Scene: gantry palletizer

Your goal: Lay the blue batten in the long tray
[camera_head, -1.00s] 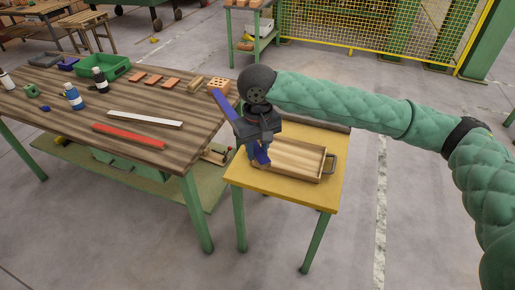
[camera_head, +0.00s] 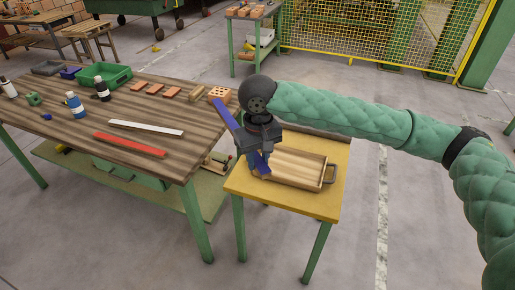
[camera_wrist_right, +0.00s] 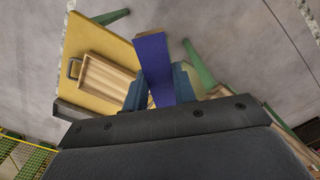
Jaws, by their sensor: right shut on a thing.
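The blue batten (camera_head: 226,113) is in my right gripper (camera_head: 262,163), whose jaws are shut on it. In the head view it runs slantwise, its far end by the wooden table's corner and its near end by the tray's left end. The long tray (camera_head: 297,184) is a shallow wooden tray with a metal handle at its right end. The gripper hides its left part. In the right wrist view the batten (camera_wrist_right: 153,52) sticks out between the fingers, beside the tray (camera_wrist_right: 111,63) and apparently above it. Contact cannot be told. My left gripper is not in view.
The tray stands on a yellow-topped table (camera_head: 290,207). The wooden table (camera_head: 75,118) to its left holds a red batten (camera_head: 130,144), a white batten (camera_head: 147,128), bottles, a green crate (camera_head: 103,83) and several bricks. A perforated brick (camera_head: 219,94) sits near its right corner.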

